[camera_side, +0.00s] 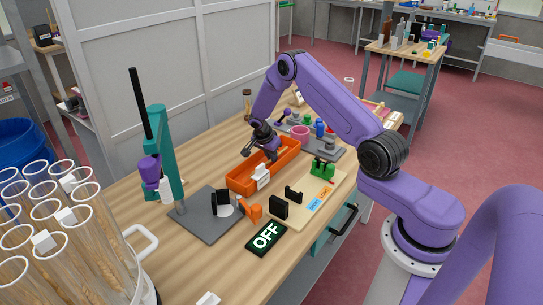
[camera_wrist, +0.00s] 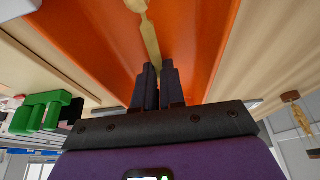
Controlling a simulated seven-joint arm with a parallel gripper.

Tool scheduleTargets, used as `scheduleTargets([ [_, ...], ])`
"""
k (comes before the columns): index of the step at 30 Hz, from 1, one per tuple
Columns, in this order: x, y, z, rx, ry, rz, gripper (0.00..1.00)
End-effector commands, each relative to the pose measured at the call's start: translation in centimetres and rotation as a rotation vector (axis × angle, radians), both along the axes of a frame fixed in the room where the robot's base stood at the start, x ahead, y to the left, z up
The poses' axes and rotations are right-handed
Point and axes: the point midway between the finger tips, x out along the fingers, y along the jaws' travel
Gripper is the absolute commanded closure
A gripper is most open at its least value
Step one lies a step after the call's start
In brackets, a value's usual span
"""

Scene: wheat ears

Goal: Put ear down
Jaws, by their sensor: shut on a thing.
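A golden wheat ear (camera_wrist: 148,32) on a pale stalk shows in the wrist view, running up from between the fingertips of my gripper (camera_wrist: 153,85). The fingers are nearly closed, shut on the stalk. Behind the ear is the orange tray (camera_wrist: 90,42). In the side view my gripper (camera_side: 270,154) is over the orange tray (camera_side: 240,184), its tips low at the tray's inside. The ear is too small to make out clearly there, and whether it touches the tray floor I cannot tell.
A green clamp-like part (camera_side: 322,168) and black blocks (camera_side: 279,207) stand on a pale board to the tray's right. A teal stand (camera_side: 160,150) with a grey base is at left. An OFF sign (camera_side: 266,238) lies in front. Glass tubes (camera_side: 75,240) fill the near left.

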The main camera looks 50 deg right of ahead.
Motion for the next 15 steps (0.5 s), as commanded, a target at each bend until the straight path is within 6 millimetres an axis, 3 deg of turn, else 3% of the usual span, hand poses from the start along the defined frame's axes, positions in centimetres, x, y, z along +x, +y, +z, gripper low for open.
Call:
scheduleTargets([
  [8,-0.02,0.00,-0.30,0.000,0.001,0.000,1.00],
  [9,-0.01,0.01,-0.24,0.000,0.000,0.000,0.78],
  [10,-0.01,0.01,-0.24,0.000,0.000,0.000,0.68],
  [15,-0.01,0.01,-0.22,0.000,0.000,0.000,0.65],
])
